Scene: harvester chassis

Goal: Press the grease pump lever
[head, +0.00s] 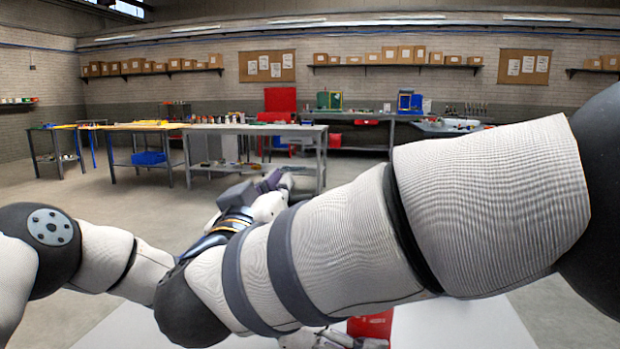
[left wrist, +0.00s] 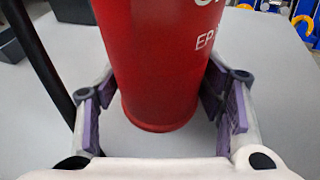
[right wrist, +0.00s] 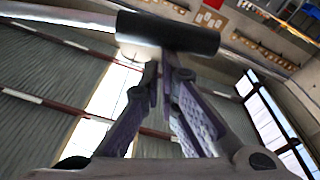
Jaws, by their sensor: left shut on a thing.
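The grease pump is a red cylinder (left wrist: 160,60) with white lettering. In the left wrist view it stands between the purple pads of my left gripper (left wrist: 165,105), which is shut on it. A small part of the red pump (head: 372,326) shows at the bottom of the head view. The right wrist view shows a thick black grip (right wrist: 168,32) on a light rod, apparently the pump lever. My right gripper (right wrist: 163,68) is shut, its fingertips together at the grip's lower edge; contact is unclear. In the head view my right gripper (head: 272,182) is partly hidden by its arm.
A pale tabletop (head: 465,325) lies below my arms. A dark bar (left wrist: 38,60) passes left of the pump. Dark bins (left wrist: 72,10) stand behind it. Workbenches (head: 255,129) stand farther back, with open floor before them. My right arm covers much of the head view.

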